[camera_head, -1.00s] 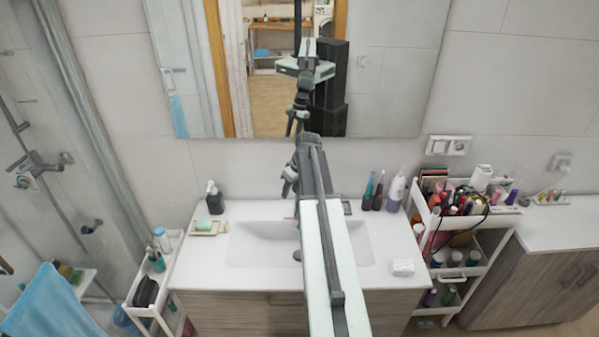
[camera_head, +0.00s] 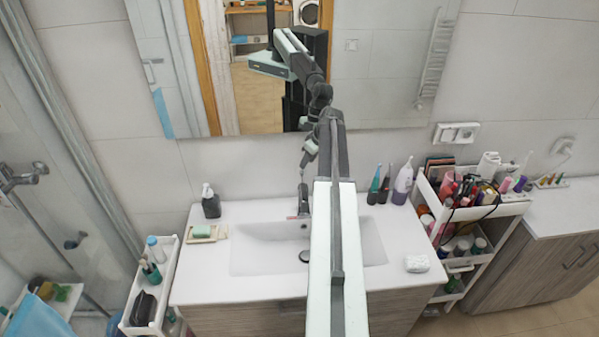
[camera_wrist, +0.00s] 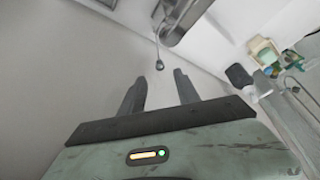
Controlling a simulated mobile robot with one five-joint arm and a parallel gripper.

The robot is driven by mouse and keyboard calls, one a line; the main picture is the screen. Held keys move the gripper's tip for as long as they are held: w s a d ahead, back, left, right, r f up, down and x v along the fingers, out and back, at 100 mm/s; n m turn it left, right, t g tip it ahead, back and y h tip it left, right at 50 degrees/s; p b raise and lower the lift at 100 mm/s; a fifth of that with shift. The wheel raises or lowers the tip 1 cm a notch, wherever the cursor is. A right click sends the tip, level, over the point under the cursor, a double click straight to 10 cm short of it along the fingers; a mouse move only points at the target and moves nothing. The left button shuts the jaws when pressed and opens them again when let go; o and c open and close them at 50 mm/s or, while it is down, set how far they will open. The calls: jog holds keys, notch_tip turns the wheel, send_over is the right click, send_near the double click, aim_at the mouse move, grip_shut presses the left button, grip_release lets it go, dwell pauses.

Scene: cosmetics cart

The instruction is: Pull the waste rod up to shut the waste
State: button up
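The waste rod (camera_wrist: 159,65) shows in the wrist view as a thin rod with a small round knob, beside the grey metal tap (camera_wrist: 185,15). My gripper (camera_wrist: 159,82) is open and empty. Its two dark fingertips are on either side of the knob's line in the picture, with the knob just beyond them. I cannot tell the exact gap. In the head view the tap (camera_head: 303,201) stands behind the white basin (camera_head: 262,250), and the dark waste (camera_head: 304,256) is in the basin's floor. My arm partly covers the basin there.
A black soap dispenser (camera_head: 211,204) and a green soap on a dish (camera_head: 202,232) stand left of the basin. Toothbrushes and a bottle (camera_head: 402,184) stand to the right. A mirror (camera_head: 385,70) hangs behind. Carts flank the counter.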

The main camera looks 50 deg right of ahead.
aim_at(302, 171)
jog(key=b+x, duration=0.4)
jog(key=x, duration=0.2)
jog(key=shift+w+f+b, duration=0.15)
jog(key=shift+f+b, duration=0.1)
jog(key=shift+b, duration=0.15)
jog(key=shift+d, duration=0.15)
jog(key=c, duration=0.8)
grip_shut()
jog(key=shift+r, duration=0.15)
